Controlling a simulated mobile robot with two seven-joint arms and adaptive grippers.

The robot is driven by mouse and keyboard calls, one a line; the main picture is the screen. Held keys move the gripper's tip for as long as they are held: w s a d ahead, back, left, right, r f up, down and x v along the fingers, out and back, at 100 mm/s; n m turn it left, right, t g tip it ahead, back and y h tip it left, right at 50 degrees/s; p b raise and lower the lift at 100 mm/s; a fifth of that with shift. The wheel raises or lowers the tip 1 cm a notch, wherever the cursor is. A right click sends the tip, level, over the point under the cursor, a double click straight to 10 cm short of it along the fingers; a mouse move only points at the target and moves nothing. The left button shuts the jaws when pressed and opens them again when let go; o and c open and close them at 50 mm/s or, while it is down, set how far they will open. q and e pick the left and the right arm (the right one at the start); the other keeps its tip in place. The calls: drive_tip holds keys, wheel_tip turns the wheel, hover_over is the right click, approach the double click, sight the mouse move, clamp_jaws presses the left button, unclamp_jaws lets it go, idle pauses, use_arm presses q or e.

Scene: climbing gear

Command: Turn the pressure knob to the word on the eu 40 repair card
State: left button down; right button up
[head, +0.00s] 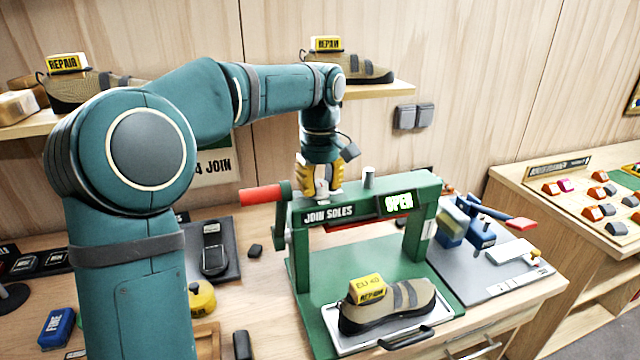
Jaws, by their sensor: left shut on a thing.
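A green press (335,228) marked JOIN SOLES stands on the bench, with a lit OPEN sign (398,202). My left gripper (321,190) points down at the left part of its top beam, its yellow-sided fingers shut on what seems to be the pressure knob. The fingers mostly cover the knob, and its setting cannot be read. A yellow EU 40 repair card (367,288) is on a brown climbing shoe (390,308) in the tray (347,342) at the press base. The word below REPAIR, if any, is not legible. My right gripper is not in view.
A red-handled lever (262,195) juts from the press's left side. A short grey post (369,177) stands on the beam, right of my gripper. Blue tools (478,232) lie to the right. Shelves behind hold more shoes with repair cards (326,43).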

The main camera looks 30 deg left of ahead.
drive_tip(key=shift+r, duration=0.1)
use_arm(q)
drive_tip(key=shift+r+m+p, duration=0.1)
drive_tip(key=shift+m+p, duration=0.9)
drive_tip(key=shift+p, duration=0.05)
drive_tip(key=m+p, duration=0.3)
drive_tip(key=shift+m, duration=0.3)
drive_tip(key=m+p, duration=0.3)
drive_tip(key=m, duration=0.1)
drive_tip(key=shift+m+p, duration=0.5)
drive_tip(key=shift+m, duration=0.7)
drive_tip(key=m+p, duration=0.1)
drive_tip(key=m, duration=0.1)
drive_tip(key=shift+m, duration=0.3)
drive_tip(key=m+p, duration=0.2)
drive_tip(key=m, duration=0.3)
drive_tip(key=shift+f+p, duration=0.2)
drive_tip(key=shift+p, duration=0.15)
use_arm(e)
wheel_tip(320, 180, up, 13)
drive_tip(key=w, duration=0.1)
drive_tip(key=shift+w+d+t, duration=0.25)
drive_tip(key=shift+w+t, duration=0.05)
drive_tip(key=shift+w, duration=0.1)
use_arm(q)
drive_tip(key=shift+m, duration=0.3)
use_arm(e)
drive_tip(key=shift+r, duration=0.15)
